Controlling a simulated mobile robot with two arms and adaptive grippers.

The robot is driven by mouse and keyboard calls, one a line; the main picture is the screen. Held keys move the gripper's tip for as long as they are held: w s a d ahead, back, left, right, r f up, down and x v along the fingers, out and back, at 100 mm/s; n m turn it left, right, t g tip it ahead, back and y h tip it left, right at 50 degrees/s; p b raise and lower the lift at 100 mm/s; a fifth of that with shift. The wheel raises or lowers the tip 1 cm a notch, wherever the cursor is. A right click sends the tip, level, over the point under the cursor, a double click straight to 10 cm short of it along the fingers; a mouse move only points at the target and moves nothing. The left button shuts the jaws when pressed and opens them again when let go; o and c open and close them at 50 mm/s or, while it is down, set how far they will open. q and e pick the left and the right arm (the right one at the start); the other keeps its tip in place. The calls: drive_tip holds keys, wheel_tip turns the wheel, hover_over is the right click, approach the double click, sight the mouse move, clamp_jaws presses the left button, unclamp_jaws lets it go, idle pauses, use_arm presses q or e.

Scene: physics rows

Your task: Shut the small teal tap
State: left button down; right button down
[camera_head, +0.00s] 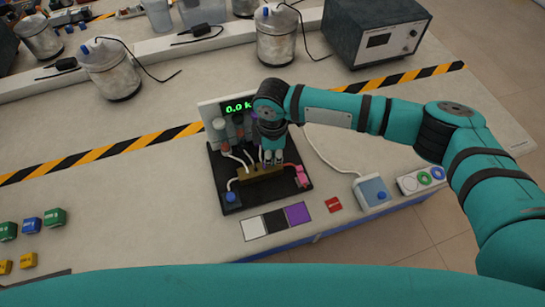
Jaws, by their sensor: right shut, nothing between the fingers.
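A black apparatus board (293,193) lies on the table, carrying a brass-coloured manifold block (262,176) with white tubes and a pink-red fitting (301,176). A display (238,107) at its back shows green "0.0 k", the rest cut off by my arm. My right gripper (270,160) points down, shut and empty, at the back edge of the manifold; I cannot tell whether it touches anything. I cannot make out the small teal tap; the gripper may hide it. My left gripper is not in view.
A blue knob (231,198) sits at the board's front left corner. A pale box with a blue button (371,191) stands to the right. Metal canisters (276,40) and a dark instrument box (374,32) stand behind the striped tape.

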drive_tip(key=m+p, duration=0.1)
drive_tip(key=m, duration=0.1)
drive_tip(key=m+p, duration=0.2)
drive_tip(key=shift+s+r, duration=0.15)
drive_tip(key=shift+r, duration=0.15)
drive_tip(key=shift+f+m, duration=0.1)
drive_tip(key=shift+m, duration=0.2)
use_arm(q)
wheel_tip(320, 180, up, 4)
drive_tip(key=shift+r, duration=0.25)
use_arm(e)
drive_tip(key=shift+f, duration=0.2)
drive_tip(key=m+p, duration=0.5)
drive_tip(key=shift+r, duration=0.35)
drive_tip(key=shift+f+m+p, duration=0.2)
drive_tip(key=shift+m+p, duration=0.35)
drive_tip(key=shift+m, duration=0.35)
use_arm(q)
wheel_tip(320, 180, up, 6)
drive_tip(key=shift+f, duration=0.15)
use_arm(e)
drive_tip(key=shift+f, duration=0.15)
